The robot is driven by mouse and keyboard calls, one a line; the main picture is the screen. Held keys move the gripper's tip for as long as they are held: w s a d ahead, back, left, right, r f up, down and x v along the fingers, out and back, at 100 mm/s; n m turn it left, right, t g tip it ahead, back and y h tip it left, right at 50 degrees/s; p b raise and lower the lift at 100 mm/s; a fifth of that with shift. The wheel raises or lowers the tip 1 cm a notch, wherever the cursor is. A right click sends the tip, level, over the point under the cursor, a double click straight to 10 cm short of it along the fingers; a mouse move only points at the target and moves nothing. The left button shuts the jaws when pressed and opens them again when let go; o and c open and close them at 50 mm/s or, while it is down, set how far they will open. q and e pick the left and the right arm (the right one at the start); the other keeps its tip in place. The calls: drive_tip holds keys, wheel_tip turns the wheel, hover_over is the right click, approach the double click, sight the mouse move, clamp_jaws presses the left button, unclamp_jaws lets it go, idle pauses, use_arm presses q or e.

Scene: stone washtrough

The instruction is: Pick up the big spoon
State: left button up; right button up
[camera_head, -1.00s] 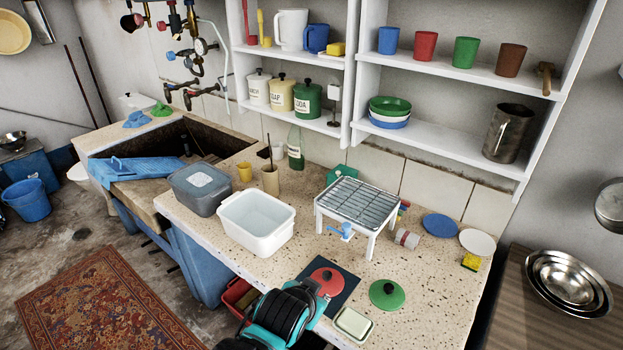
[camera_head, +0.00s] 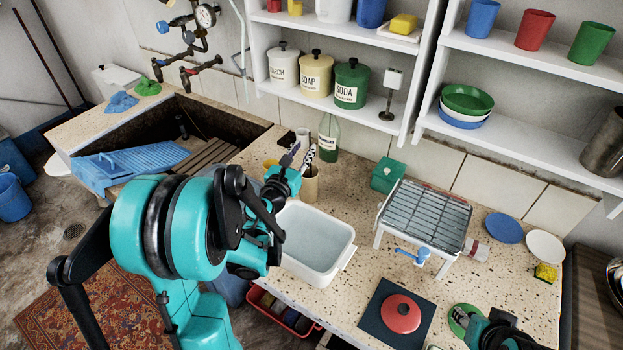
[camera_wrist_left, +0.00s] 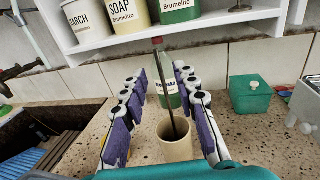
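The cup also shows in the head view (camera_head: 312,187), partly behind my left gripper (camera_head: 299,155). In the left wrist view my left gripper (camera_wrist_left: 160,74) is open, its two purple-padded fingers apart, with the handle showing between them. I see no contact with the handle. My right gripper (camera_head: 490,332) is partly in view at the lower right, near the green lid; its fingers are unclear.
A green bottle (camera_head: 328,138) stands behind the cup, and a white tub (camera_head: 318,243) in front. A wire rack stand (camera_head: 425,217) and a green box (camera_head: 387,174) are to the right. Shelves with canisters (camera_head: 352,84) hang above. The sunken trough (camera_head: 215,120) is left.

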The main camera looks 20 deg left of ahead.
sight(310, 140)
use_arm(q)
drive_tip(key=w, duration=0.2)
drive_tip(key=w+b, duration=0.1)
drive_tip(key=w, duration=0.3)
drive_tip(key=shift+a+f+b, duration=0.15)
drive_tip(key=shift+a+b, duration=0.1)
drive_tip(key=shift+b, duration=0.15)
clamp_jaws()
